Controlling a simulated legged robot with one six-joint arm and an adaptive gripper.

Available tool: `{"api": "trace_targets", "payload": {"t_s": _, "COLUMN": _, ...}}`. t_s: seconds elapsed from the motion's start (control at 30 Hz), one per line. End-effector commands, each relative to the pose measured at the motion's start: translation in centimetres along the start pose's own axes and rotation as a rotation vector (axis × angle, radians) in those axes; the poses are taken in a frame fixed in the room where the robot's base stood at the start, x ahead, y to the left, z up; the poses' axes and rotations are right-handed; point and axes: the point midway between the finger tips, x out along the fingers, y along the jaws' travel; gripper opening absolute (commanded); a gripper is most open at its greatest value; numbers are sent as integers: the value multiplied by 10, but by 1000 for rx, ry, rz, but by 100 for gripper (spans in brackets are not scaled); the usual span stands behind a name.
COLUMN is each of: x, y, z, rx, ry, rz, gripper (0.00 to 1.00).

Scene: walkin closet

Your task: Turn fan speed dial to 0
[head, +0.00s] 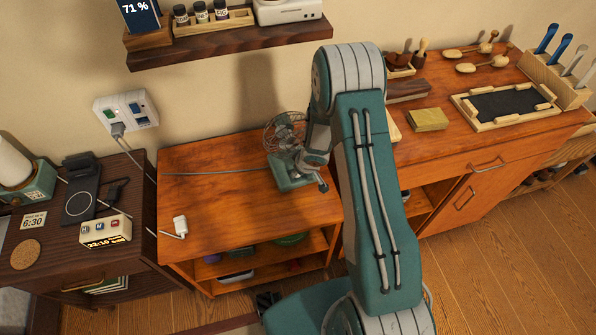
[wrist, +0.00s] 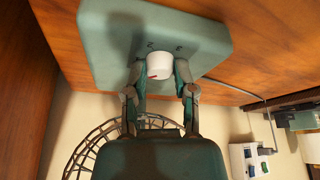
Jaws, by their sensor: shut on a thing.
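A small green desk fan (head: 284,135) with a round wire cage stands on the orange-brown wooden cabinet. Its square green base (wrist: 205,25) fills the top of the wrist view, which appears upside down. The white round speed dial (wrist: 159,63) sits on this base, with a small red mark on its lower left edge. In the head view, my gripper (head: 322,186) is at the fan's right side, and the dial is hidden.
A wall shelf (head: 230,43) hangs above the fan. A wall socket (head: 127,110) has a plugged cable. A white charger plug (head: 181,226) lies on the cabinet (head: 215,205). A dark nightstand (head: 110,250) stands left. A tray (head: 505,103) lies right. The cabinet top left of the fan is mostly clear.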

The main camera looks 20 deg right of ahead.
Motion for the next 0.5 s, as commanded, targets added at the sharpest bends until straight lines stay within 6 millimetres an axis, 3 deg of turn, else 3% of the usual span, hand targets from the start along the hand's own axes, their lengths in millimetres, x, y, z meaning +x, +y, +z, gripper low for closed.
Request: {"api": "trace_targets", "payload": {"t_s": 0.5, "x": 2, "y": 2, "z": 1, "rx": -302, "ry": -2, "rz": -127, "gripper": 0}}
